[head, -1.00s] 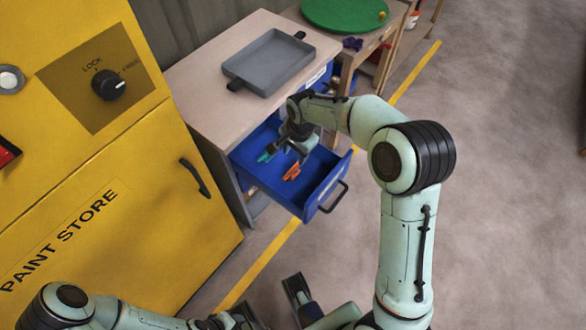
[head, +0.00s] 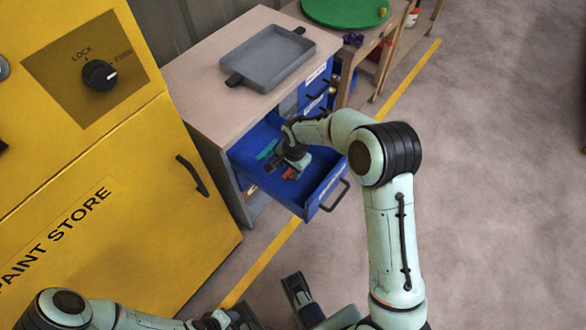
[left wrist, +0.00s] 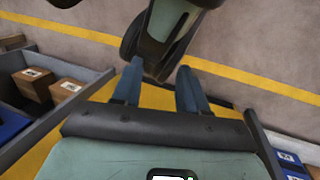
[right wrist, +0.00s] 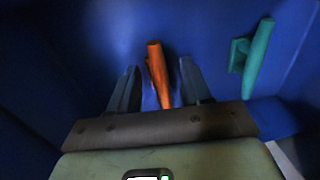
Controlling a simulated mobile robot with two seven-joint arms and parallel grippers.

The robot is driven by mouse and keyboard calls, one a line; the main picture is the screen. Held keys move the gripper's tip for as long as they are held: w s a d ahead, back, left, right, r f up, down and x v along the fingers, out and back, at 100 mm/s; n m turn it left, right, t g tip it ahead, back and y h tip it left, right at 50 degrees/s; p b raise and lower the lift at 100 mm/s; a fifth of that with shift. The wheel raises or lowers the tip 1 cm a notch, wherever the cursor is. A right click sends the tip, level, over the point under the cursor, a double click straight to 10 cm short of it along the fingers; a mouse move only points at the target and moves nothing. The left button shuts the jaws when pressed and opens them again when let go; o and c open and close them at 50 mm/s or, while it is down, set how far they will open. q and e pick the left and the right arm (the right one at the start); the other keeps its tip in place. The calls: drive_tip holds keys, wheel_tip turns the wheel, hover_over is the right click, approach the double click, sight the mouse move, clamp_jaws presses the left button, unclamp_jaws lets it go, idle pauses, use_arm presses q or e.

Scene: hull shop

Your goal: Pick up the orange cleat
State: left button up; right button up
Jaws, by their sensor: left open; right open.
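The orange cleat (head: 291,173) lies in the open blue drawer (head: 323,200), partly hidden by my right gripper in the head view. My right gripper (head: 286,170) reaches down into the drawer at the cleat. In the right wrist view the orange cleat (right wrist: 158,72) shows between the two spread fingers of my right gripper (right wrist: 159,70), with a gap to the right finger. The jaws are open; whether the left finger touches the cleat I cannot tell. My left gripper (left wrist: 158,80) is open and empty, over the floor away from the drawer.
A teal cleat (head: 266,150) lies in the drawer beside the orange one; the right wrist view shows it too (right wrist: 257,58). The drawer walls stand close around my right gripper. A grey tray (head: 268,60) sits on the cabinet top. A yellow paint store (head: 110,190) stands at left.

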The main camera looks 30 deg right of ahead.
drive_tip(key=shift+r, duration=0.1)
clamp_jaws()
